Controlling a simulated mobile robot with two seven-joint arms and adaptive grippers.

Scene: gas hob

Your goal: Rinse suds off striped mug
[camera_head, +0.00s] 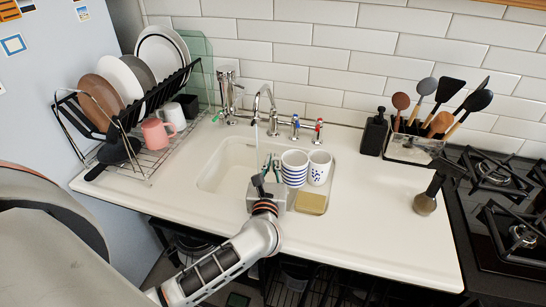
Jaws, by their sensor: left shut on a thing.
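The striped mug (294,168), white with blue bands, is upright at the right side of the sink (215,165). My left gripper (268,172) is shut at the mug's left side, on what appears to be its handle; the grip itself is partly hidden. The tap (266,95) curves over the sink behind my gripper. A thin pale line below its spout looks like running water. I cannot make out suds on the mug. My right gripper is not in view.
A spotted mug (319,167) stands close to the right of the striped mug, with a yellow sponge (311,203) in front. A dish rack (150,160) stands left, with a pink mug (158,133). The utensil holder (413,148) and hob (500,205) are right.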

